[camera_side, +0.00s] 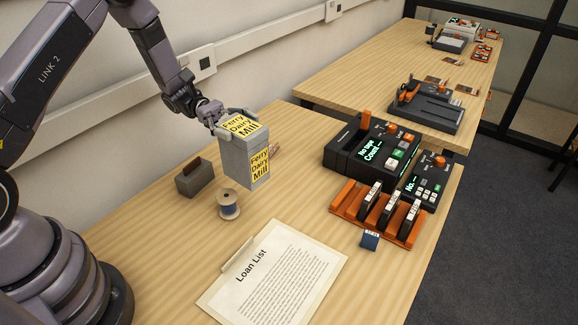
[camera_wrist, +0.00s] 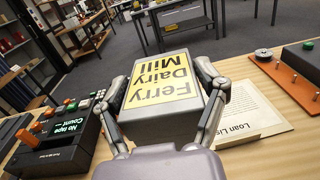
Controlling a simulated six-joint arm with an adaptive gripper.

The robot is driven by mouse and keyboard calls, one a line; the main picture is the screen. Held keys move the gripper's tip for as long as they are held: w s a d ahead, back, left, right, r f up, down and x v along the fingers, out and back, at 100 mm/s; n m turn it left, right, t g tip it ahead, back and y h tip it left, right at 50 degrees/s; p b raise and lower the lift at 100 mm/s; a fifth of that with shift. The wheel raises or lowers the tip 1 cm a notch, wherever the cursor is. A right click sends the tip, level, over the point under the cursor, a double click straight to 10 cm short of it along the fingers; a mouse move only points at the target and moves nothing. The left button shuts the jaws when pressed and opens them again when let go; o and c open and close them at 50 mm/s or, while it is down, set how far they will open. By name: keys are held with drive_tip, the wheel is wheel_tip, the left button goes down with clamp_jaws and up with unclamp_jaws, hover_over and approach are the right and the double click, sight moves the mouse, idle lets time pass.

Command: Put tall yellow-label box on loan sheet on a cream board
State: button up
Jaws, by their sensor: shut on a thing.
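The tall grey box with yellow "Ferry Dairy Mill" labels (camera_side: 238,159) is upright in my gripper (camera_side: 236,120). In the side view it appears held above the table, behind the spool. The wrist view shows its labelled lid (camera_wrist: 163,85) between the two fingers (camera_wrist: 166,100), which are shut on its sides. The loan sheet, headed "Loan List" (camera_side: 290,275), lies on a cream board (camera_side: 214,304) at the front of the table, with a clip at its left edge. The sheet (camera_wrist: 245,112) also shows right of the box in the wrist view. The box's underside is hidden.
A black counter device (camera_side: 345,150), an orange rack of stamps (camera_side: 345,202) and a small blue item (camera_side: 369,241) are on the right.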

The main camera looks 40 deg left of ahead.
drive_tip(key=s+d+m+g, duration=0.1)
drive_tip(key=s+d, duration=0.3)
drive_tip(key=s, duration=0.7)
drive_tip(key=shift+d+f+m+g+y, duration=0.15)
drive_tip(key=shift+f+m+g+y, duration=0.15)
drive_tip(key=shift+g, duration=0.6)
drive_tip(key=s+g, duration=0.1)
drive_tip(key=s, duration=0.2)
drive_tip(key=s+d+r+m, duration=0.1)
drive_tip(key=s, duration=0.2)
drive_tip(key=s+d+m+g, duration=0.1)
drive_tip(key=s, duration=0.2)
drive_tip(key=shift+s+r+g+y, duration=0.3)
drive_tip(key=shift+s, duration=0.05)
drive_tip(key=shift+w+d+f, duration=1.5)
drive_tip(key=shift+w+f, duration=0.15)
drive_tip(key=shift+f, duration=0.5)
drive_tip(key=shift+w+d+f, duration=1.55)
drive_tip(key=shift+w+f, duration=0.15)
drive_tip(key=shift+f, duration=0.45)
drive_tip(key=shift+w+d+f, duration=1.5)
drive_tip(key=shift+w+f, duration=0.15)
drive_tip(key=shift+f, duration=0.6)
drive_tip(key=o, duration=1.3)
drive_tip(key=shift+c, duration=0.2)
